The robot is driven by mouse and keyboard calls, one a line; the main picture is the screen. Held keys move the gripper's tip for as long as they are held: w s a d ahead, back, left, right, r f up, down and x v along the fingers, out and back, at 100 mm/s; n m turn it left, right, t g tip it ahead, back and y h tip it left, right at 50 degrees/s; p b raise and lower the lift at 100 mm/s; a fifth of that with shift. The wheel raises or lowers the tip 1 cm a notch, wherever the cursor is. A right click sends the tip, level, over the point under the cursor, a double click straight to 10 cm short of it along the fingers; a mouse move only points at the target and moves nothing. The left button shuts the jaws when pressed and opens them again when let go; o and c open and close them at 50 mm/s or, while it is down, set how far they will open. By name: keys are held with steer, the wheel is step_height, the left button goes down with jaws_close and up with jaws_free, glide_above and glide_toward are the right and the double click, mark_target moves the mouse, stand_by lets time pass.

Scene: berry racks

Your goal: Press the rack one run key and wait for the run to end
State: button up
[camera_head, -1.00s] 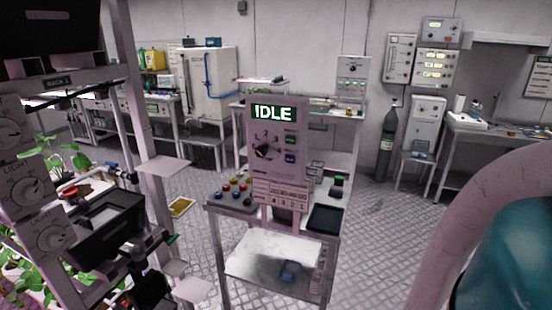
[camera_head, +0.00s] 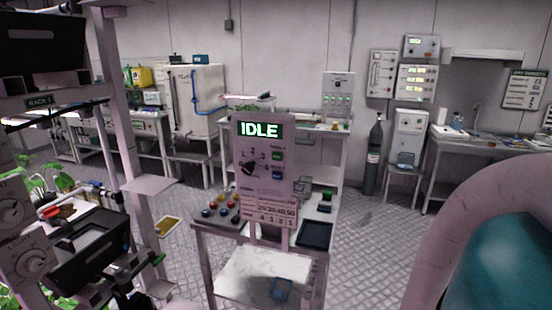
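An upright control panel (camera_head: 264,205) stands on a small cart in the middle of the view. Its green display (camera_head: 259,131) reads IDLE. Below the display is a black rotary knob (camera_head: 247,168) with position marks around it. To the right of the knob are a green key (camera_head: 277,155) and a blue key (camera_head: 277,174); their small labels are too blurred to read. A label reading RACK 1 (camera_head: 38,101) is on the rack at the left. My gripper is not in view; only a teal and pink part of my arm fills the lower right.
The cart (camera_head: 207,262) carries several coloured knobs (camera_head: 221,206) and a dark tray (camera_head: 314,234). The rack's post (camera_head: 115,130) and a black device (camera_head: 90,250) stand close at left. A gas cylinder (camera_head: 374,158) is at the back wall. Patterned floor (camera_head: 375,245) is clear right of the cart.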

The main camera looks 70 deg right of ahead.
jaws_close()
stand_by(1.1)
